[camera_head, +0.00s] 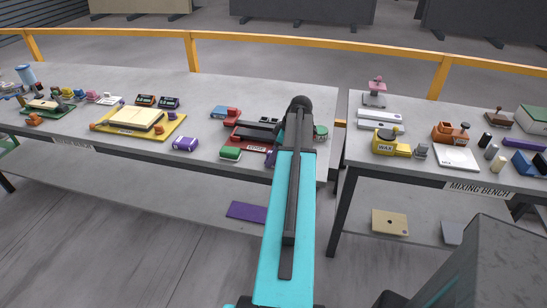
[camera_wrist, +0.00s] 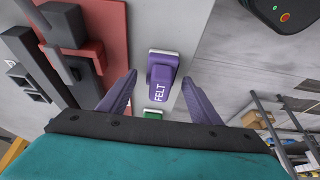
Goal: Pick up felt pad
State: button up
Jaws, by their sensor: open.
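The felt pad (camera_wrist: 163,68) is a purple block with a pale base and the word FELT on it. In the wrist view it lies on the grey bench top in the upper middle. My gripper (camera_wrist: 159,78) is open, its two purple-grey fingers spread to the left and right of the pad. I see no contact, and the height of the fingers above the bench is hard to tell. In the head view a purple edge of the pad (camera_head: 270,158) shows beside my arm, which hides the rest of it and my gripper.
A green block (camera_wrist: 153,114) is close to the pad. A red fixture with dark parts (camera_wrist: 86,65) stands to the left in the wrist view. The bench's front edge is just right of the pad there. A second bench (camera_head: 350,135) stands to the right across a gap.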

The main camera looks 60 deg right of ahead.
jog(key=shift+w+f, duration=0.15)
jog(key=shift+f, duration=0.25)
jog(key=shift+c, duration=0.5)
jog(key=c, duration=1.1)
